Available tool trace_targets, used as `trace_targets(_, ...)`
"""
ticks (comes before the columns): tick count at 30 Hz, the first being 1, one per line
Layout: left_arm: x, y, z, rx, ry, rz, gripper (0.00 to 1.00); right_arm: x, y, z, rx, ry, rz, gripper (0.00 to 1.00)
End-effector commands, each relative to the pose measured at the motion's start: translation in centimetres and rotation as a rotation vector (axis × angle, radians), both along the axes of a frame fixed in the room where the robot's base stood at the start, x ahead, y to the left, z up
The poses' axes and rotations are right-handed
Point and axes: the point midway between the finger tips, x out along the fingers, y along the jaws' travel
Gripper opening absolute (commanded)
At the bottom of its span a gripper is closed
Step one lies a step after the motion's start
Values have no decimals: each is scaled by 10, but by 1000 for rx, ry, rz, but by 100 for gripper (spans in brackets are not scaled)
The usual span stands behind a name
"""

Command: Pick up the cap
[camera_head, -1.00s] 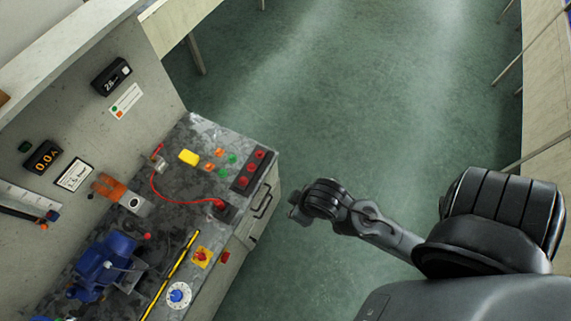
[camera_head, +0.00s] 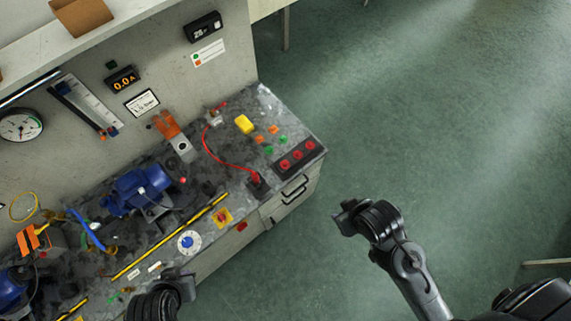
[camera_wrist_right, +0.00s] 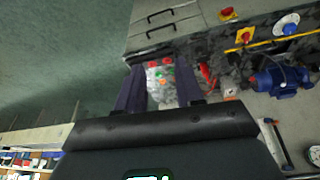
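I cannot tell for sure which item is the cap. My right gripper (camera_head: 346,216) is over the floor, right of the bench and apart from these. In the right wrist view its fingers (camera_wrist_right: 159,88) are spread with nothing held, and the small pieces show beyond them. My left gripper (camera_head: 178,282) is at the bench's front edge; its fingers are too unclear to read.
The grey bench (camera_head: 215,255) carries a blue pump (camera_head: 140,188), a red cable (camera_head: 225,162), a yellow bar (camera_head: 170,238) and a blue dial (camera_head: 189,242). A wall with displays (camera_head: 123,80) and a shelf (camera_head: 130,22) stands behind.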

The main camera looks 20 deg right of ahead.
Motion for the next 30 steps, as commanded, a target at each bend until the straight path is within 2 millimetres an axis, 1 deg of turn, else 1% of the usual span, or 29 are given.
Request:
trace_targets(4, 0, 0, 0, 1, 0, -1, 0, 0, -1, 0, -3, 1, 1, 36)
trace_targets(5, 0, 0, 0, 1, 0, 0, 0, 0, -1, 0, -3, 1, 1, 39)
trace_targets(12, 1, -1, 0, -3, -2, 2, 0, -1, -1, 0, -3, 2, 1, 76)
trace_targets(20, 1, -3, 1, -13, -2, 9, 0, -1, 0, 0, 2, 1, -4, 77)
trace_targets(23, 1, -3, 1, -14, -2, 9, 0, 2, 1, 1, 8, -14, -11, 77)
trace_targets(27, 1, -3, 1, -13, -2, 9, 0, 14, 6, 5, 14, -81, 12, 77)
trace_targets(29, 2, -3, 1, -12, -4, 8, 0, 20, 11, 3, 14, -118, 44, 77)
trace_targets(30, 2, -2, 1, -10, -6, 6, 0, 24, 16, -1, 16, -140, 73, 77)
